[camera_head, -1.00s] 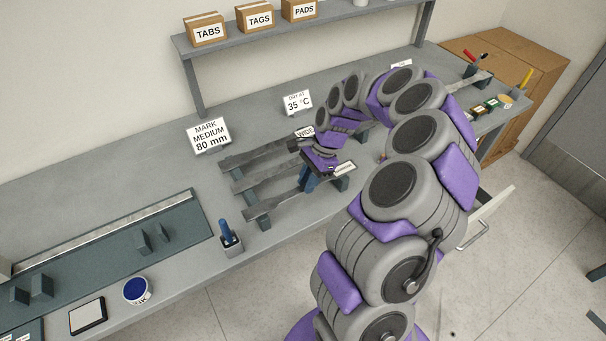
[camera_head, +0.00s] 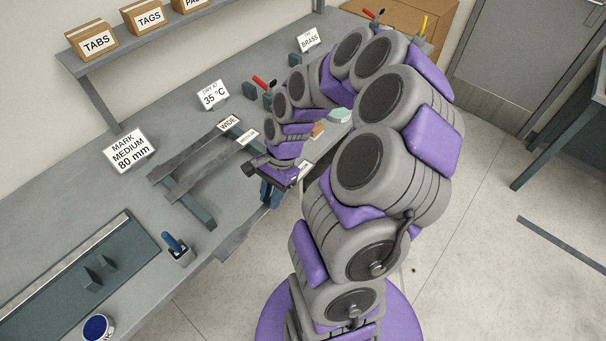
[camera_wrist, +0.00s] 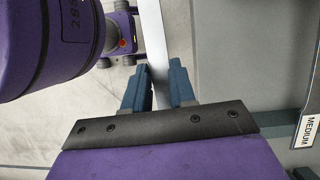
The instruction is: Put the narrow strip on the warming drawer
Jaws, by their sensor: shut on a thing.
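My gripper (camera_head: 270,192) has its blue fingers shut on a long, thin grey strip (camera_head: 236,240), in front of the bench's front edge. The strip runs down and left from the fingers, with part of it overlapping the bench edge in the picture. In the wrist view, the pale strip (camera_wrist: 152,30) passes between the two blue fingers of my gripper (camera_wrist: 158,86). Its far end is out of that view. I cannot make out the warming drawer in the current views. A sign reading DRY AT 35 °C (camera_head: 213,95) stands on the bench.
A rack (camera_head: 203,212) on the bench holds two wider strips, with WIDE (camera_head: 229,122) and MEDIUM (camera_head: 248,137) labels. A shelf (camera_head: 85,66) with boxes is behind. Open floor (camera_head: 480,240) lies to the right.

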